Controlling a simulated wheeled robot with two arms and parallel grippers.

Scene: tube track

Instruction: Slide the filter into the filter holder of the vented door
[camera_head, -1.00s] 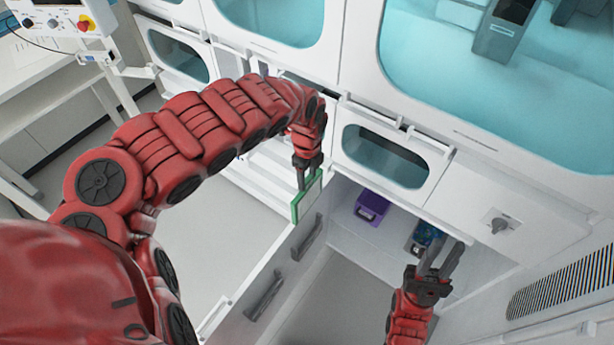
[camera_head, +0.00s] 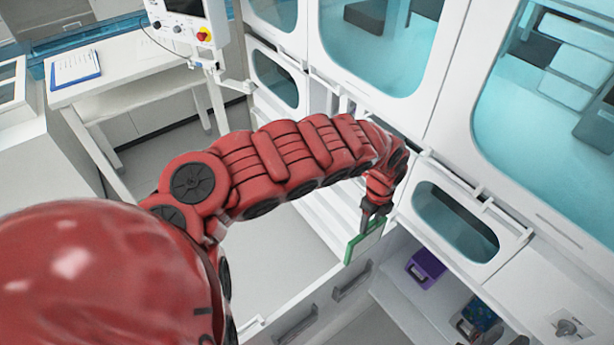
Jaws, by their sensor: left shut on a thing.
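The filter (camera_head: 364,241), a thin square with a green frame, is in my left gripper (camera_head: 368,214). The gripper points down and is shut on the filter's upper edge. The filter is tilted, at the upper far end of an open white door panel (camera_head: 322,305) that bears two grey bar-like parts. I cannot tell whether the filter touches the panel, and no holder slot shows clearly. Only a dark tip at the bottom edge, likely of my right gripper (camera_head: 519,341), shows; its jaws are cut off.
A purple box (camera_head: 426,268) and a blue item (camera_head: 480,315) stand in the open compartment right of the panel. White cabinets with teal windows (camera_head: 455,221) rise behind. A control box (camera_head: 187,22) hangs upper left. Floor left of the panel is clear.

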